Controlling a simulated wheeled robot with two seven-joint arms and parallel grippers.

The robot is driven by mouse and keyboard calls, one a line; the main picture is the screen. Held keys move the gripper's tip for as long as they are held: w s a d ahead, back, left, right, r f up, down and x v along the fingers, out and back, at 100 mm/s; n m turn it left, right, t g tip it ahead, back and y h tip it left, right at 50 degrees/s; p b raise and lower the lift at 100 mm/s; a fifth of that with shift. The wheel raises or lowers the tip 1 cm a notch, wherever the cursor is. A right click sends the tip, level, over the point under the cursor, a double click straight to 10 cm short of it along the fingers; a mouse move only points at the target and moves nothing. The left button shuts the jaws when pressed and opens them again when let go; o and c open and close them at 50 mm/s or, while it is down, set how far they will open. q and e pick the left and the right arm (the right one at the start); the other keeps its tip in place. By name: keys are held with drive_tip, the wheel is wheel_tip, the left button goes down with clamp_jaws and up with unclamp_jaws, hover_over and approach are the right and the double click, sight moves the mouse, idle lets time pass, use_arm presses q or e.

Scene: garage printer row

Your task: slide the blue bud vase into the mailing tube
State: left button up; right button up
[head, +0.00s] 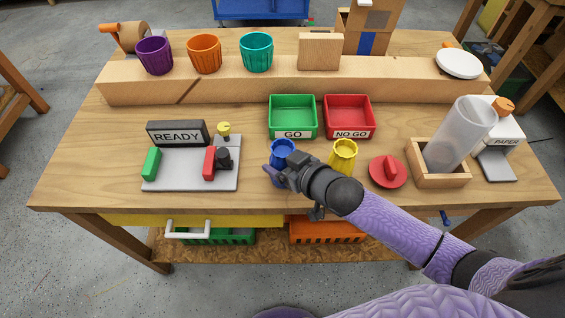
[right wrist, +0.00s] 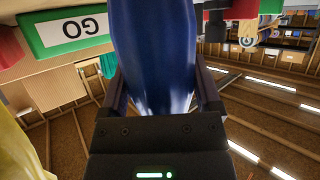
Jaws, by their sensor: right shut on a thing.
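The blue bud vase (head: 283,150) stands near the front of the table in the head view. My right gripper (head: 276,168) is shut on it from the right side, and the vase fills the space between the fingers in the right wrist view (right wrist: 155,50). Part of the vase is hidden behind the gripper. The mailing tube (head: 460,135) is a translucent cylinder leaning to the right in a wooden box (head: 440,180) at the right of the table. A red lid with a handle (head: 388,172) lies left of that box. My left gripper is not in view.
A yellow vase (head: 343,156) stands just right of my gripper. Green GO (head: 293,137) and red NO GO (head: 350,135) trays lie behind. A grey fixture plate (head: 190,182) with a READY sign (head: 177,133) is at left. A wooden ledge (head: 230,87) holds several cups.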

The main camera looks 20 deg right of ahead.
drive_tip(key=shift+r, duration=0.1)
drive_tip(key=o, duration=1.1)
drive_tip(key=shift+f, duration=0.2)
